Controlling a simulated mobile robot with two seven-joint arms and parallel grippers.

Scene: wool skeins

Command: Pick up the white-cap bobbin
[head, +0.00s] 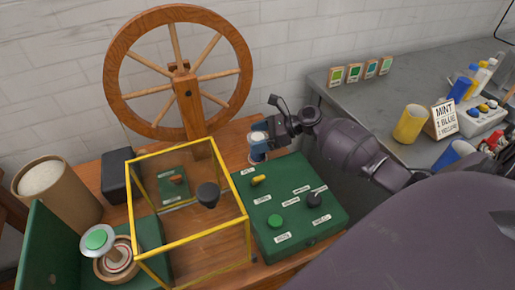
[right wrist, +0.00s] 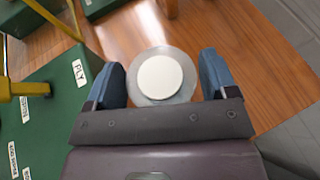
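The white-cap bobbin (right wrist: 160,77) stands upright on the wooden table, its round white cap and pale flange seen from above in the right wrist view. In the head view the bobbin (head: 257,154) shows as a pale body just beyond the green control box, partly covered by my gripper. My right gripper (right wrist: 160,85) is open, with one blue finger on each side of the bobbin and a small gap showing at both sides. My right gripper also shows in the head view (head: 259,136). My left gripper is not in view.
The green control box (head: 300,236) with knobs and labels stands close beside the bobbin. A yellow-framed case (head: 187,149) and a wooden spinning wheel (head: 117,93) stand to the left. A green-capped bobbin (head: 97,240) sits at the lower left. A grey counter (head: 375,105) lies at the right.

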